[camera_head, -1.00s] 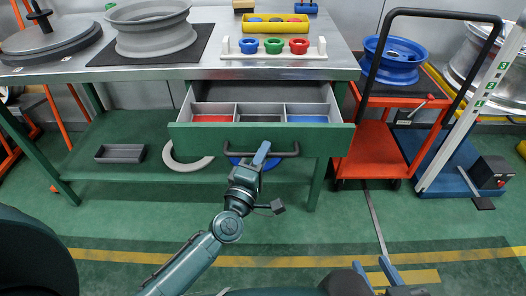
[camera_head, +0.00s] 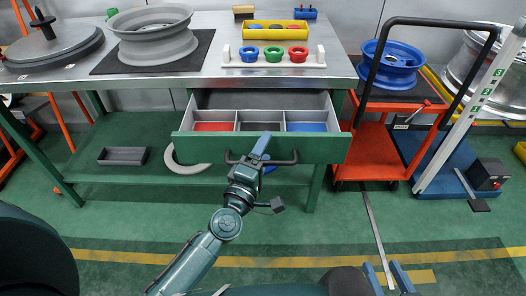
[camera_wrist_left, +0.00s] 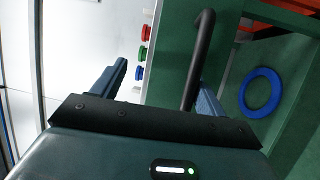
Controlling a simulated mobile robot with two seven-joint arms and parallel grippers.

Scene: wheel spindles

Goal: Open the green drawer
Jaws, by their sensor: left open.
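The green drawer (camera_head: 210,148) is pulled out from under the bench top. Its compartments have red, grey and blue floors. Its dark bar handle (camera_head: 285,162) is on the green front. My left gripper (camera_head: 262,147) is at the handle's middle. In the left wrist view, the handle (camera_wrist_left: 204,50) passes between the spread fingers of my left gripper (camera_wrist_left: 158,88), close to the right finger. The jaws are open, and contact with the handle cannot be told.
A grey bin (camera_head: 123,156) and a grey ring lie on the lower shelf. A red trolley (camera_head: 370,155) stands right of the bench. The floor in front is open.

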